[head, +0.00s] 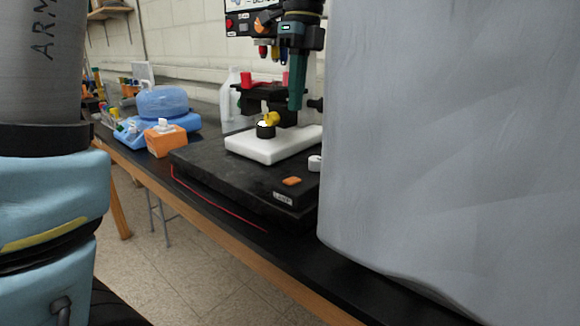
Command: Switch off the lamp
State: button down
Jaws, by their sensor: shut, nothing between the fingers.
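An orange switch (291,181) sits on the top of a thick black slab (215,163) on the bench. A small white label (283,199), which seems to read "LAMP", is on the slab's front edge just below it. I cannot tell whether the switch is on or off. A dark bench instrument (295,75) stands over the slab; no separate lamp can be made out. My arm stands close on the left side of the picture. My gripper is not in view.
A white block (265,145) carries a small black and yellow part (267,127). A large grey surface (450,150) hides the right side. An orange box (165,140) and a blue tub (160,103) stand behind left. A red cable (215,205) runs along the slab's front.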

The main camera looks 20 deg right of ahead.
aim_at(289, 181)
jog(key=f, duration=0.4)
jog(key=a+f+p, duration=0.1)
jog(key=f, duration=0.4)
jog(key=s+f+p, duration=0.1)
jog(key=f, duration=0.4)
jog(key=shift+a, duration=0.25)
